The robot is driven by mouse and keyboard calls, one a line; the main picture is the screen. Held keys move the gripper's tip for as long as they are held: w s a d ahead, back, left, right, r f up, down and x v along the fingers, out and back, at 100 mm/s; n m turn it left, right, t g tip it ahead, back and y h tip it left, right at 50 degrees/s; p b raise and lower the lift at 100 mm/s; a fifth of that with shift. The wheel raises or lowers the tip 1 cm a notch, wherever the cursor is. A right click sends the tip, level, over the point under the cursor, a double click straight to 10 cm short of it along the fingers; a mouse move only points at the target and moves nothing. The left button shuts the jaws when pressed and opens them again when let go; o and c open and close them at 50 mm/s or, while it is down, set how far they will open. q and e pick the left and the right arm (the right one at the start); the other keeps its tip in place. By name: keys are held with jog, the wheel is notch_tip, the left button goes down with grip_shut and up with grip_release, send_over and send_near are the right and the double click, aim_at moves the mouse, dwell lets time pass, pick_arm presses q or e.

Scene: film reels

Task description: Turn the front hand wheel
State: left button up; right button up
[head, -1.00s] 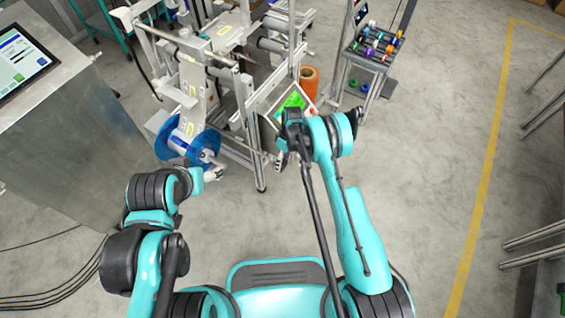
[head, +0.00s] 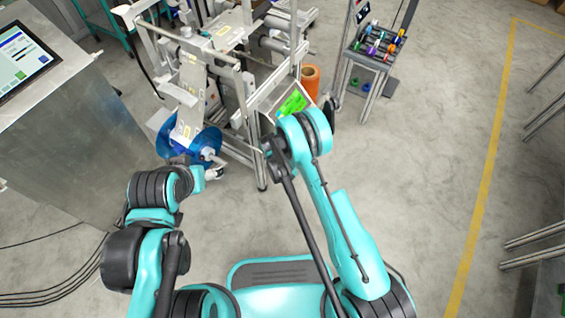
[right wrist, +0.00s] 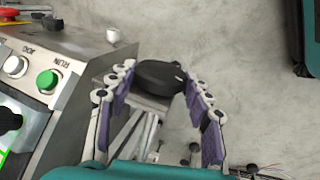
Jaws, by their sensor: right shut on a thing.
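The black round hand wheel (right wrist: 160,76) is in the upper middle of the right wrist view, between the fingers of my right gripper (right wrist: 157,73). The purple-padded fingers are shut on it, one on each side. The right arm hides the wheel and right fingers in the head view. My left gripper (head: 213,173) is beside the blue reel (head: 189,145) on the machine's lower left; its fingers are too small to judge.

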dwell(0.3)
jog(key=o, duration=1.2)
jog(key=shift+c, duration=0.2)
jog(key=v, duration=1.2)
jog(key=shift+s+a, duration=0.15)
jog(key=shift+s, duration=0.05)
jog(key=shift+f, duration=0.15)
